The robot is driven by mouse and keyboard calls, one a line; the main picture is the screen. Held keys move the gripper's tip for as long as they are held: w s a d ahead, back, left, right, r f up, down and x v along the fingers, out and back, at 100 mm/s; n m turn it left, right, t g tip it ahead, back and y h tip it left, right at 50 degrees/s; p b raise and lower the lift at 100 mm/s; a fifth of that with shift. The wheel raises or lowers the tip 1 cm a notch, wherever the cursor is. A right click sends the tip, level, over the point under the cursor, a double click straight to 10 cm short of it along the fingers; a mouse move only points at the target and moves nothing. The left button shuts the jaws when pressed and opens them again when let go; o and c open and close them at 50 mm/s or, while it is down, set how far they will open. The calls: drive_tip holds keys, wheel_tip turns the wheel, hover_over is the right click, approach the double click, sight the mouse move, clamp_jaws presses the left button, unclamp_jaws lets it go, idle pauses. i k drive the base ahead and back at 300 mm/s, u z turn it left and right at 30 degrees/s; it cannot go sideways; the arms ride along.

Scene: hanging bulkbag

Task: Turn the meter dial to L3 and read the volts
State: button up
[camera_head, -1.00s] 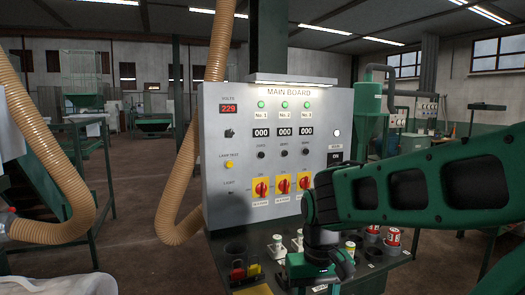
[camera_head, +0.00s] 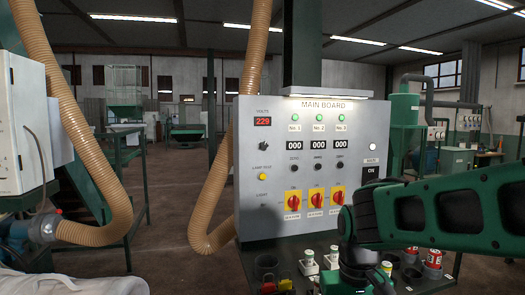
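The grey main board (camera_head: 365,125) stands upright in front of me. At its upper left, the volts display (camera_head: 262,121) shows 229 in red digits. Below it is the small dark meter dial (camera_head: 264,146); its pointer and position letters are too small to read. My green arm reaches in from the right, over the shelf and the board's lower right. My gripper (camera_head: 372,288) is low at the bottom edge, partly cut off, well below and right of the dial. Its fingers do not show clearly.
Red-and-yellow rotary switches (camera_head: 316,199) line the board's lower part, with a yellow lamp test button (camera_head: 262,177) at left. The shelf below holds small pots and red cans (camera_head: 433,258). A tan hose (camera_head: 215,200) hangs left of the board.

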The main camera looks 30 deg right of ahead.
sight(264, 145)
drive_tip(key=z, duration=2.15)
drive_tip(key=k, duration=1.3)
drive_tip(key=u, duration=1.55)
drive_tip(key=i, duration=1)
